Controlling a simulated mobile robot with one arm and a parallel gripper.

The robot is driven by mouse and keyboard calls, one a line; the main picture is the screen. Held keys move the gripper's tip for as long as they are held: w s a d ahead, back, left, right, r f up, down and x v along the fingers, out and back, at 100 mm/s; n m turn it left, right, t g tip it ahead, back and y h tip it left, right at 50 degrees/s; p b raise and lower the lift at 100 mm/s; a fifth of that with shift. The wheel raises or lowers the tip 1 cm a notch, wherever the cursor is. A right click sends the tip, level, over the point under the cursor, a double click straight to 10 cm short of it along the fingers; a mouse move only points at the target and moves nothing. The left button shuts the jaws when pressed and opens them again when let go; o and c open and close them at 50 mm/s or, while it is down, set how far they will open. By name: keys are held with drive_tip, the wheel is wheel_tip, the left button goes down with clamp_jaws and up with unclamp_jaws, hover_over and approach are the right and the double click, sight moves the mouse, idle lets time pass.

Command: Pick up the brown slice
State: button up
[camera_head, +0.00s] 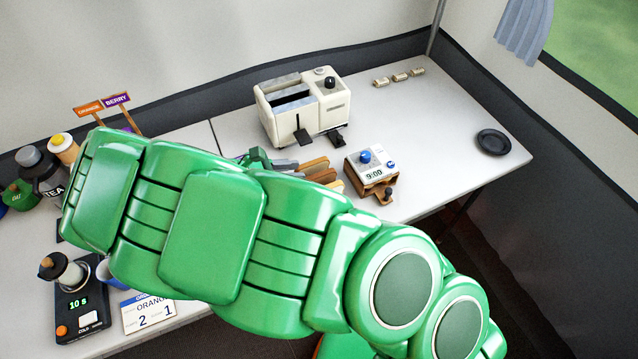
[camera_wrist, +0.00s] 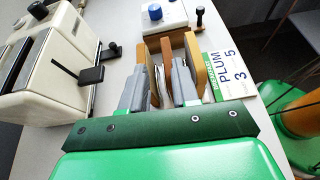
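Several tan and brown slices stand on edge close together on the table, with a brown slice (camera_wrist: 167,58) in the middle of them in the wrist view. A lighter slice (camera_wrist: 198,66) stands to its right. In the head view the slices (camera_head: 316,166) show just beyond my arm. My gripper (camera_wrist: 159,80) is low at the slices, its two grey fingers apart. The right finger reaches between the brown slice and the lighter one. The left finger is on the left side of the group. Contact with the brown slice cannot be made out.
A cream toaster (camera_head: 300,108) stands behind the slices, with its levers near my gripper. A timer box (camera_head: 372,168) stands to their right. A PLUM card (camera_wrist: 232,75) lies beside them. A dark plate (camera_head: 493,142) sits at the far right, with free table before it.

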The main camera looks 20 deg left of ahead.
sight(313, 177)
drive_tip(key=shift+n, duration=0.3)
drive_tip(key=shift+s+f+x, duration=0.2)
drive_tip(key=shift+f+x, duration=0.05)
drive_tip(key=shift+x, duration=1.05)
drive_tip(key=shift+s+f+x, duration=0.15)
drive_tip(key=shift+f+x, duration=0.1)
drive_tip(key=shift+x, duration=1.1)
drive_tip(key=shift+s+f+x, duration=0.2)
drive_tip(key=shift+x, duration=1.1)
drive_tip(key=shift+d, duration=0.1)
drive_tip(key=c, duration=0.5)
